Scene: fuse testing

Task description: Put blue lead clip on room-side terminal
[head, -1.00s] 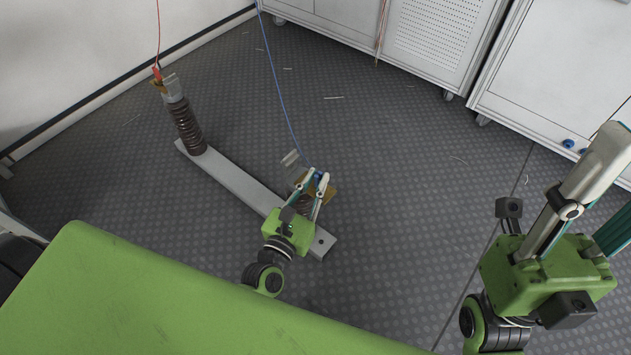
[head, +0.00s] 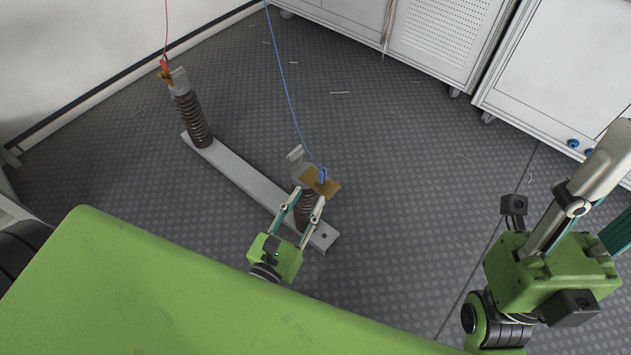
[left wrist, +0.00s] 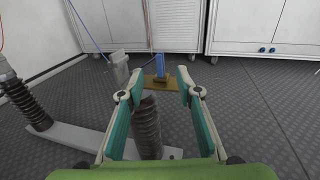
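The blue lead clip (head: 322,175) stands on the brass plate (head: 315,183) of the near insulator (head: 304,208), with its blue wire running up and back. In the left wrist view the clip (left wrist: 158,66) stands upright on the brass plate (left wrist: 160,89), ahead of the fingers. My left gripper (head: 308,193) is open and empty, short of the clip and apart from it; its open fingers also show in the left wrist view (left wrist: 160,84). My right gripper is at the right; only part of it (head: 590,175) shows, and its fingertips are unclear.
A red clip (head: 165,68) with a red wire sits on the far insulator (head: 193,118). Both insulators stand on a grey bar (head: 240,178). White cabinets (head: 445,40) line the back. The floor right of the bar is clear.

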